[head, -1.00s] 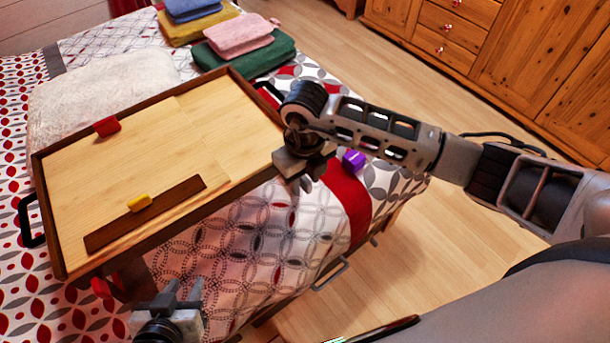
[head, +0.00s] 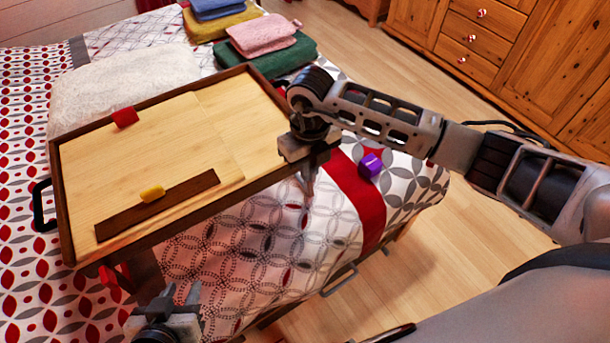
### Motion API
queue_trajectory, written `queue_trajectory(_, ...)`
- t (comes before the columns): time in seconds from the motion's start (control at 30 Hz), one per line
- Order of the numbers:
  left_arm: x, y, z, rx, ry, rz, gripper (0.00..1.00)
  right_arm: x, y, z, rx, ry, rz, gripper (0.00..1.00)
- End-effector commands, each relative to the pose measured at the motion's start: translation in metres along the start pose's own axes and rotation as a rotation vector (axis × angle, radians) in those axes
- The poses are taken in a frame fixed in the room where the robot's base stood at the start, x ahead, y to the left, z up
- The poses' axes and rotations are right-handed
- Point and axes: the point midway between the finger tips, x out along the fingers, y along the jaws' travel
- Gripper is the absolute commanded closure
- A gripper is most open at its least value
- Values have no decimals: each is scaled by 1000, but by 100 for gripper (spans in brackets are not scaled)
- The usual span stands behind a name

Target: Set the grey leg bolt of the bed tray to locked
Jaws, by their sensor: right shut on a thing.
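The bed tray (head: 75,222) stands on the bed, with a light wooden top and dark brown rim. My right gripper (head: 309,190) is at the tray's right front corner, pointing down, its fingers close together. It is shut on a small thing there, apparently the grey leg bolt. The gripper hides the bolt, so its setting cannot be told. My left gripper (head: 183,292) is low at the front left, below the tray's front edge, with its fingers apart and empty. A red part (head: 108,277) shows under the tray's left front corner.
A purple block (head: 370,165) lies on the bed right of my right gripper. Folded towels (head: 262,35) and a white pillow (head: 120,75) are behind. Open floor lies to the right.

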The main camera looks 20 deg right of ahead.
Motion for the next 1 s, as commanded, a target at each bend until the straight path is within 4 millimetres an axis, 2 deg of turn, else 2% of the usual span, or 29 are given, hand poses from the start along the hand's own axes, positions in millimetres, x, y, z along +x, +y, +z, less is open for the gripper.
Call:
queue_trajectory(0.17,-1,2,-1,0,1,4,65,-2,-1,2,4,-13,0,100)
queue_trajectory(0.2,-1,2,-1,0,1,4,65,-2,-1,2,4,-13,0,80)
queue_trajectory(0.27,-1,2,-1,1,0,4,65,-2,-1,2,3,-12,0,65)
queue_trajectory(0.53,-1,1,0,4,0,4,65,-2,0,2,0,-10,0,65)
queue_trajectory(0.67,0,1,0,4,-1,4,65,-10,0,2,-1,-12,2,65)
queue_trajectory(0.77,0,1,1,4,-1,4,65,-25,0,3,-2,-15,0,65)
queue_trajectory(1.0,3,1,5,4,-2,5,65,-82,0,2,-2,-18,-1,65)
